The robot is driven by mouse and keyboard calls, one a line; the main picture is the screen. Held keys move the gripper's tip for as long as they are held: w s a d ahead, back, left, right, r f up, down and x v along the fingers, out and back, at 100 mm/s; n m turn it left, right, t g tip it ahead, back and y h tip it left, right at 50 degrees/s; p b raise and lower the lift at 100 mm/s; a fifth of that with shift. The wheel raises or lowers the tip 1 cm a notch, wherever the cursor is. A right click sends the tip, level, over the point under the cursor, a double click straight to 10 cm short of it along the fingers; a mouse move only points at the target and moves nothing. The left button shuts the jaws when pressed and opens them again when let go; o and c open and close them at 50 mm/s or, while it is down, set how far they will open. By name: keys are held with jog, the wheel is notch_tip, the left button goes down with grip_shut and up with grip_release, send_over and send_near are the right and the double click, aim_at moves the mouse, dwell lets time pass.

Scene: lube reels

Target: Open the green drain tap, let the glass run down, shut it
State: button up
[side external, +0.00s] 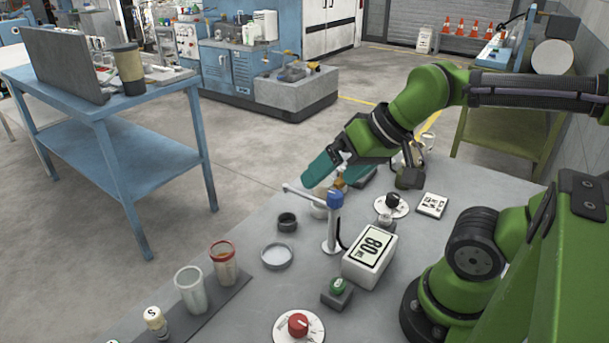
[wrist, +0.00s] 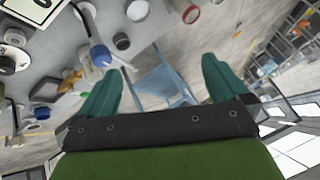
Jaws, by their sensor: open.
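My gripper (side external: 322,174) has teal fingers and hangs above the far side of the grey table in the side view. In the wrist view my gripper (wrist: 158,78) has its fingers wide apart with nothing between them. I cannot pick out a green drain tap for certain; part of the area behind my gripper is hidden. A brass fitting (side external: 341,184) shows just under the fingers, and also in the wrist view (wrist: 71,80). I cannot tell which vessel is the task's glass. A pale vessel (side external: 319,208) stands partly hidden behind the blue-topped spout post (side external: 331,235).
A white box marked 80 (side external: 370,259), a green button (side external: 337,286), a red-knobbed dial (side external: 298,325) and a black-knobbed dial (side external: 391,204) stand on the table. Two cups (side external: 191,291) (side external: 223,265), a shallow dish (side external: 277,257) and a dark cup (side external: 287,222) stand left of the post.

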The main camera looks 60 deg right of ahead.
jog(key=shift+w+f, duration=0.1)
jog(key=shift+f, duration=0.15)
jog(key=c, duration=0.4)
jog(key=shift+w+f+g, duration=0.2)
jog(key=shift+f+g, duration=0.15)
jog(key=shift+g, duration=0.05)
jog(key=shift+c, duration=1.3)
jog(key=w+d+f+g, duration=0.1)
jog(key=w, duration=0.1)
jog(key=w+d+f+g+h, duration=0.1)
jog(key=w+d, duration=0.1)
jog(key=w, duration=0.1)
jog(key=w+d+f+n+g+h, duration=0.1)
jog(key=w+d, duration=0.1)
jog(key=shift+w+d, duration=0.25)
jog(key=shift+w, duration=0.1)
grip_shut()
jog(key=w+d+n+g+h, duration=0.3)
jog(key=w+d+h, duration=0.3)
jog(key=w+d, duration=0.3)
jog(key=d, duration=0.3)
jog(key=shift+w+d+g+h, duration=0.3)
jog(key=shift+w+d+h, duration=0.05)
jog(key=shift+h, duration=0.05)
jog(key=shift+r, duration=0.1)
